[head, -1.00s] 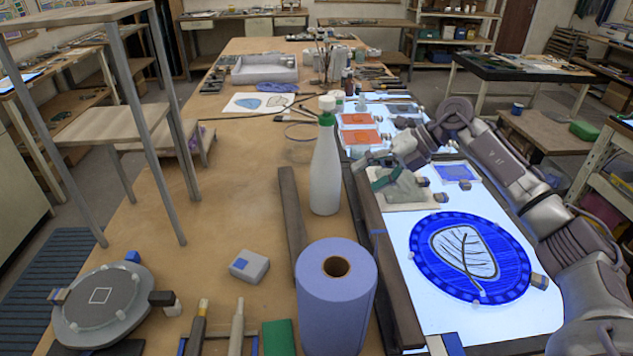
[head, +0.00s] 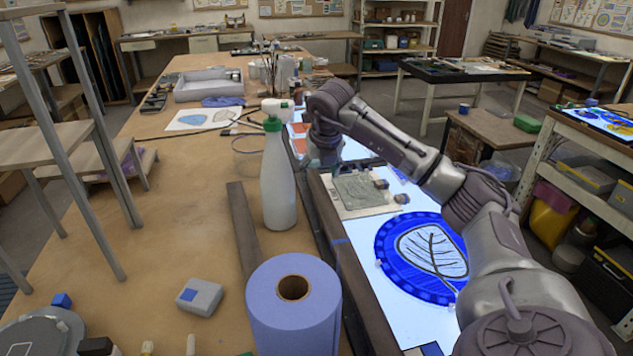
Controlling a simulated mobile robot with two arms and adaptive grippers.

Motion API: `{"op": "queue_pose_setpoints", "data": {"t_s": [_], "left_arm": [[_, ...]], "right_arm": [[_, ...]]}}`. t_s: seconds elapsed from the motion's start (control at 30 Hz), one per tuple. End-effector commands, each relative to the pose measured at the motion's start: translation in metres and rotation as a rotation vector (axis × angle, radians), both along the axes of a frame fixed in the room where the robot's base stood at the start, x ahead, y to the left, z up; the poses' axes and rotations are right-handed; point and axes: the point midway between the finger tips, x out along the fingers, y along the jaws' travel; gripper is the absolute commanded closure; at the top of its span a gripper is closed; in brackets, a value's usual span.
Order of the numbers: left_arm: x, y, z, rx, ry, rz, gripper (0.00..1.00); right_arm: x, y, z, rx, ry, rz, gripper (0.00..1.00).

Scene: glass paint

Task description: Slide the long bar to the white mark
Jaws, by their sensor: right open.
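A long dark brown bar (head: 341,258) runs along the left edge of the lit panel, with a small blue mark on it. The blue paper roll hides part of its near left side. A second, shorter dark bar (head: 243,222) lies on the wooden table left of the white bottle. I cannot make out a white mark for certain. My right gripper (head: 324,158) points down near the far end of the long bar, open and with nothing visible in it. I cannot tell whether it touches the bar. My left gripper is not in view.
The white bottle (head: 278,180) with a green cap and the blue paper roll (head: 292,310) stand close left of the long bar. A blue glass disc with a leaf (head: 425,255) lies on the lit panel (head: 375,297). A grey block (head: 200,297) sits at left on open table.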

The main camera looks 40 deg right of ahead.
Motion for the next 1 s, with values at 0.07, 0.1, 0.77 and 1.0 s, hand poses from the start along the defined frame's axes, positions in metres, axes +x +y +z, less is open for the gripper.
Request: {"op": "queue_pose_setpoints", "data": {"t_s": [0.07,0.1,0.77,1.0], "left_arm": [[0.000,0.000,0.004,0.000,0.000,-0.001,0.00],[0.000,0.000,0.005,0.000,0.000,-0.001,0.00],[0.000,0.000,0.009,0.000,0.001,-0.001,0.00],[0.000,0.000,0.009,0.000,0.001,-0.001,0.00]], "right_arm": [[0.005,-0.003,-0.014,0.002,0.006,0.000,0.33],[0.007,-0.004,-0.021,0.002,0.005,0.000,0.33],[0.018,-0.010,-0.051,0.001,0.001,0.001,0.43],[0.018,-0.010,-0.050,0.001,0.001,0.001,0.83]]}}
